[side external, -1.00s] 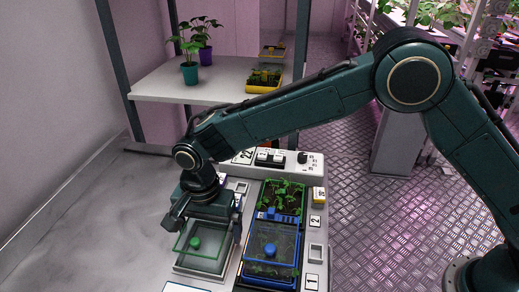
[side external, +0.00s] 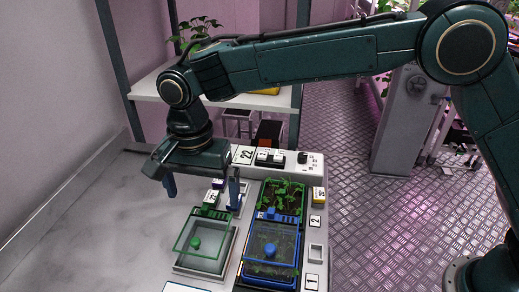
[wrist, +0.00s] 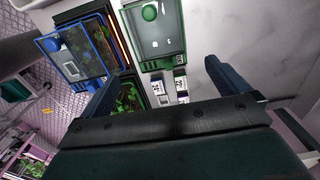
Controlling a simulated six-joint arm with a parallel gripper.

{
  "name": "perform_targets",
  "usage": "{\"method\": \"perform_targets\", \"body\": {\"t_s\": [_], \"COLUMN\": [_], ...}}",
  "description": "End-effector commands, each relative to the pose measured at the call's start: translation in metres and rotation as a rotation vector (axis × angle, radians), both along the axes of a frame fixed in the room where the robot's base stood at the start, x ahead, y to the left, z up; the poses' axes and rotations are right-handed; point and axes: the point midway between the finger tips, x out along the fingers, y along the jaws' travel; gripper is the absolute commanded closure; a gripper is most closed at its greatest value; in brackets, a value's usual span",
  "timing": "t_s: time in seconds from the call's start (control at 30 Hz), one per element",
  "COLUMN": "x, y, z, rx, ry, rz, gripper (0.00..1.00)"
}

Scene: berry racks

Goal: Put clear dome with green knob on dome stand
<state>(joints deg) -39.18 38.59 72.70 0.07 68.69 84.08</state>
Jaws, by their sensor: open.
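The clear dome with green knob (side external: 203,238) has a green rim. It rests over a pale frame, apparently the dome stand (side external: 230,256), at the front of the bench. In the wrist view the dome (wrist: 168,40) and its knob lie at the top, beyond the fingers. My gripper (side external: 202,188) is open and empty, above and behind the dome and apart from it. Its two blue fingers (wrist: 165,86) are spread wide in the wrist view. How exactly the dome's rim sits on the stand is hard to tell.
A clear dome with blue knob (side external: 269,250) covers a blue tray just right. A green tray of seedlings (side external: 284,190) stands behind it. Small labelled boxes lie beneath my gripper. A raised shelf (side external: 147,86) stands at the back. The left bench is clear.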

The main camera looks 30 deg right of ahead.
Motion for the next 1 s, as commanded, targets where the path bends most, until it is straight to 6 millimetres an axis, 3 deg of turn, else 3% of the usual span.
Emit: {"method": "perform_targets", "body": {"t_s": [0.23, 1.0], "x": [0.000, 0.000], "y": [0.000, -0.007], "z": [0.019, 0.027], "rx": [0.000, 0.005], "ry": [0.000, -0.006], "rz": [0.000, 0.009], "gripper": [0.00, 0.00]}}
